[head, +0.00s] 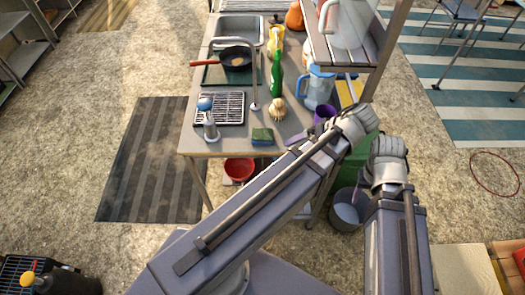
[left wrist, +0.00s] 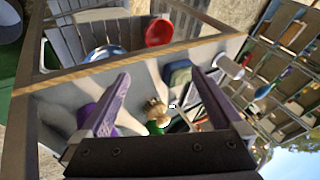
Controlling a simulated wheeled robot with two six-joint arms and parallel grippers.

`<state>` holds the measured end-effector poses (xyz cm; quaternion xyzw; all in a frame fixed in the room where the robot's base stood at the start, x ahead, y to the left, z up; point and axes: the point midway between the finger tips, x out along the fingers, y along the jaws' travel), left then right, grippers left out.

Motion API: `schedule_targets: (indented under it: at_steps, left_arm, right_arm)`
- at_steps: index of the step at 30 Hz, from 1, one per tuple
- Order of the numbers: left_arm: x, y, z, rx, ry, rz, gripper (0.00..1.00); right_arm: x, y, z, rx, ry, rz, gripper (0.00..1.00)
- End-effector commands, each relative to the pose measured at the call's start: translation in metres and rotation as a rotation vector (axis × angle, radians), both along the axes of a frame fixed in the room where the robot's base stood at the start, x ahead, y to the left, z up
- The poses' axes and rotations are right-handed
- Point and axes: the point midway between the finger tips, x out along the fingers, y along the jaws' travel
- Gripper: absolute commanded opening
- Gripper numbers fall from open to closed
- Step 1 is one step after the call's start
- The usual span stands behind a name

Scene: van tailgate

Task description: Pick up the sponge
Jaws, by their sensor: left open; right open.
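The sponge (head: 262,137), green and blue, lies on the table near its front edge, to the right of the metal rack. In the left wrist view the sponge (left wrist: 178,74) shows beyond the fingertips, near the right-hand finger. My left gripper (left wrist: 161,75) is open and empty, with its two purple-grey fingers spread apart. In the head view its arm crosses over the table's right front corner and hides most of the gripper; a purple finger-like part shows to the right of the sponge. The right wrist shows at the right, but its jaws are hidden.
A round brush (head: 277,110), a dispenser with a blue top (head: 208,117), a rack (head: 219,107), a green bottle (head: 275,75), a blue jug (head: 319,87) and a purple cup (head: 325,112) stand around the sponge. A red bowl (head: 239,169) is below the table edge.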

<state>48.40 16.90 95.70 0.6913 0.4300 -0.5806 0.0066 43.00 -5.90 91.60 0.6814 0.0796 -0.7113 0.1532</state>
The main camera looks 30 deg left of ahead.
Motion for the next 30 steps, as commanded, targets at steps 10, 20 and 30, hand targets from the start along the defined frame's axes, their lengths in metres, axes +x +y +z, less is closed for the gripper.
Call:
schedule_targets:
  at_steps: [10, 20, 30]
  left_arm:
    - [0.031, 0.061, -0.051, 0.424, -0.515, 0.575, 1.00]
    - [0.035, 0.074, -0.047, 0.541, -0.710, 0.716, 1.00]
    - [0.031, 0.095, -0.059, 0.540, -0.710, 0.717, 1.00]
  right_arm:
    - [0.000, 0.000, -0.113, 0.000, 0.000, 0.000, 0.50]
    - [0.000, 0.000, -0.130, 0.000, 0.000, 0.000, 0.50]
    - [0.000, 0.000, -0.141, 0.000, 0.000, 0.000, 0.50]
